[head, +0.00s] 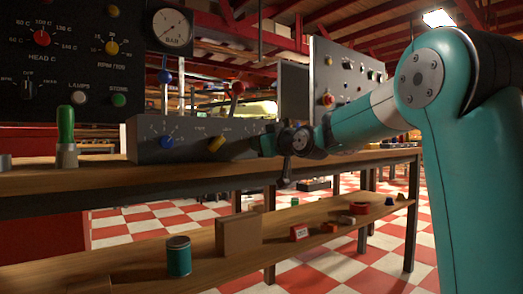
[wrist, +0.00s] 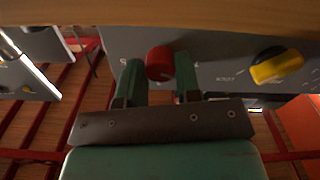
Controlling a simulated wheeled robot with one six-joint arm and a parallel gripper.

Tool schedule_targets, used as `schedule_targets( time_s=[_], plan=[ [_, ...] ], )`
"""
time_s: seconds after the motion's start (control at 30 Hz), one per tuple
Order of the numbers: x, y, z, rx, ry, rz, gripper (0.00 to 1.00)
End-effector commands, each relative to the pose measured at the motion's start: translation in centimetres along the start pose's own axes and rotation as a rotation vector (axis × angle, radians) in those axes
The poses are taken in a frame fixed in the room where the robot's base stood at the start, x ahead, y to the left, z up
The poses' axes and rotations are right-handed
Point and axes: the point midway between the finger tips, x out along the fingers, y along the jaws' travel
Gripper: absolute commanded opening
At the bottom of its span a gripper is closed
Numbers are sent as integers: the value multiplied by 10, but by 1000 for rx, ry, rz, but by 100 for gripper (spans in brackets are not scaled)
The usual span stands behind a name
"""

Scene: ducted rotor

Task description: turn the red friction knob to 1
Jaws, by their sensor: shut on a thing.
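The red friction knob (wrist: 159,63) shows in the wrist view on the face of a grey control box (wrist: 215,45). My gripper (wrist: 158,74) has one green finger on each side of the knob and is shut on it. The knob's pointer and most of its scale are hidden or too small to read, so I cannot tell its setting. In the head view my gripper (head: 266,144) is at the right end of the grey box (head: 190,130), and the red knob is hidden there.
A yellow knob (wrist: 277,65) sits beside the red one, and a blue knob (head: 167,142) is further left. Levers with blue and red (head: 237,88) tops rise from the box. A green-handled thing (head: 66,130) stands on the wooden bench (head: 100,176). A dark panel (head: 75,60) stands behind.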

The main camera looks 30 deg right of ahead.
Motion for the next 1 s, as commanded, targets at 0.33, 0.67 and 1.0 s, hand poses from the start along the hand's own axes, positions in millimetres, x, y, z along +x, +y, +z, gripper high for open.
schedule_targets(
  time_s=[0.33,0.67,1.0],
  plan=[
    [0,-1,2,-161,-2,-3,8],
    [0,-1,1,-199,-2,-3,8],
    [0,-1,0,-199,-2,-4,45]
  ],
)
